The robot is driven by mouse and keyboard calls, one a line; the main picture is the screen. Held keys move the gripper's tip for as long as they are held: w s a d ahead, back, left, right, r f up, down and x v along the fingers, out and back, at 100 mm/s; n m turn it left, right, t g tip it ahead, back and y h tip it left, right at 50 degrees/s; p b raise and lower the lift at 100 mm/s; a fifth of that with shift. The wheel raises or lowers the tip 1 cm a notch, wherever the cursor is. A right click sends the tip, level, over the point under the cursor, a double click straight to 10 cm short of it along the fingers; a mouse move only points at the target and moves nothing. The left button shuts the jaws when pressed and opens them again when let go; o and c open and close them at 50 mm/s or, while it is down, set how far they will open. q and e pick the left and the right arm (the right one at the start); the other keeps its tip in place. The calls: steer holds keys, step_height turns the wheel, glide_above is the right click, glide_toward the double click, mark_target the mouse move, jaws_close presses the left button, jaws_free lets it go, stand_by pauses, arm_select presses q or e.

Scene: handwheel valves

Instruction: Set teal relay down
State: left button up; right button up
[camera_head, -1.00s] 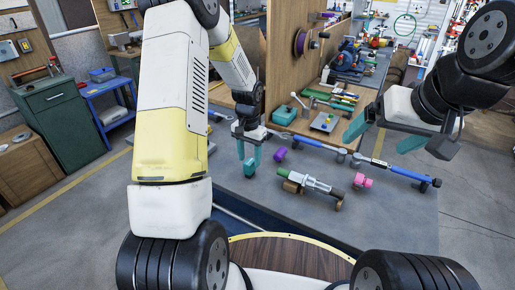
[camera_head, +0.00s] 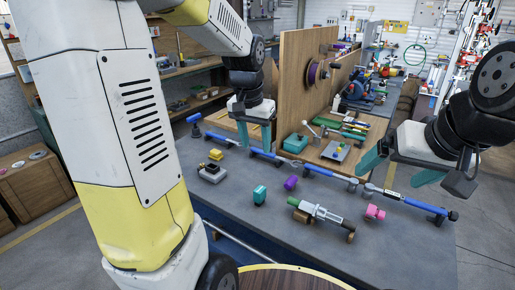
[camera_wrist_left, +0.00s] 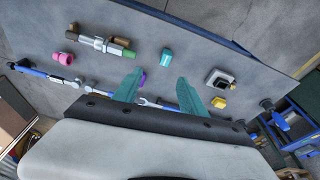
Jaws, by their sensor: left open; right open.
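The teal relay (camera_head: 260,194), a small block, stands upright on the grey bench (camera_head: 300,255), left of a purple block. It also shows in the left wrist view (camera_wrist_left: 166,54), beyond the fingertips and apart from them. My left gripper (camera_head: 255,146) is open and empty above the bench, behind and above the relay. Its two teal fingers are spread wide in the left wrist view (camera_wrist_left: 156,82), with bare bench between them and the relay. My right gripper (camera_head: 400,174) is open and empty above the right part of the bench.
The purple block (camera_head: 290,183), a green-and-silver fitting (camera_head: 315,213) and a pink part (camera_head: 375,213) lie near the relay. A grey box (camera_head: 212,172) and yellow block (camera_head: 215,154) are to the left. Blue-handled tools (camera_head: 331,175) lie behind. A wooden partition (camera_head: 300,80) rises further back.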

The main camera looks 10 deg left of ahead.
arm_select(q)
steer(key=s+r+n+t, duration=0.1)
steer(key=s+r+t, duration=0.1)
steer(key=s, duration=0.6)
steer(key=s+d+r+n+t+h, duration=0.1)
steer(key=s+r, duration=0.3)
steer(key=s, duration=0.4)
steer(key=shift+d+r+t+h, duration=0.2)
steer(key=shift+d+t+h, duration=0.1)
steer(key=shift+t, duration=0.1)
